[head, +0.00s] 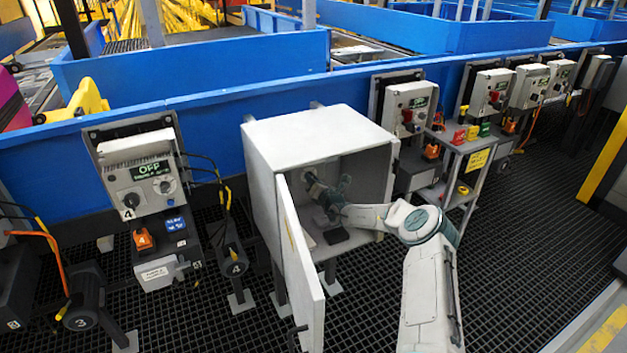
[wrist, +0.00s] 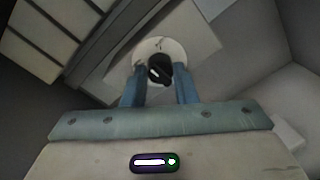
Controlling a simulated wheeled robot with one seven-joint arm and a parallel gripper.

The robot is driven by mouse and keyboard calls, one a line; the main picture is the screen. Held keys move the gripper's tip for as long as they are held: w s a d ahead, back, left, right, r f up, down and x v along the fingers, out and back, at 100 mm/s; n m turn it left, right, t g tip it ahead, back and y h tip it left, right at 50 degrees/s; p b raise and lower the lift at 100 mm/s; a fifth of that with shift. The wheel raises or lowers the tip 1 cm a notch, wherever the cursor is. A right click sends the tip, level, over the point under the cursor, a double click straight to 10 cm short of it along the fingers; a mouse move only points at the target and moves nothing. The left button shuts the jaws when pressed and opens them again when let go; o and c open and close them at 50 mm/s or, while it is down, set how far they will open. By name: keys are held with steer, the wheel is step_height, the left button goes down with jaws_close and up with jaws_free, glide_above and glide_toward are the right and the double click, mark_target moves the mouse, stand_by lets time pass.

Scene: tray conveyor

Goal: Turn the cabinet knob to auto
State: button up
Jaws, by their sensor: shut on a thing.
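The grey cabinet (head: 300,140) stands with its door (head: 305,270) swung open toward me. My arm reaches inside, and my gripper (head: 314,184) is at the back wall, where it partly hides the knob. In the wrist view the black knob (wrist: 159,71) has a white mark and sits on a round pale dial plate (wrist: 172,46). My gripper (wrist: 160,82) has its two blue fingers on either side of the knob, shut on it. I cannot read any position labels on the dial.
Inside the cabinet, a dark item (head: 335,236) lies on the floor below my arm. A control box with an OFF display (head: 140,175) is left of the cabinet, and a small grey stand (head: 470,150) with coloured items is to the right. Grated floor (head: 520,270) is clear at right.

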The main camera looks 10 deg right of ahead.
steer(key=m, duration=0.8)
steer(key=shift+m+y, duration=0.3)
steer(key=shift+m, duration=0.1)
steer(key=shift+f, duration=0.1)
stand_by(0.4)
steer(key=o, duration=1)
steer(key=shift+s, duration=0.1)
steer(key=v, duration=0.9)
steer(key=p+v, duration=0.1)
steer(key=v, duration=0.3)
steer(key=shift+s+d+r, duration=0.15)
steer(key=shift+s+r, duration=0.15)
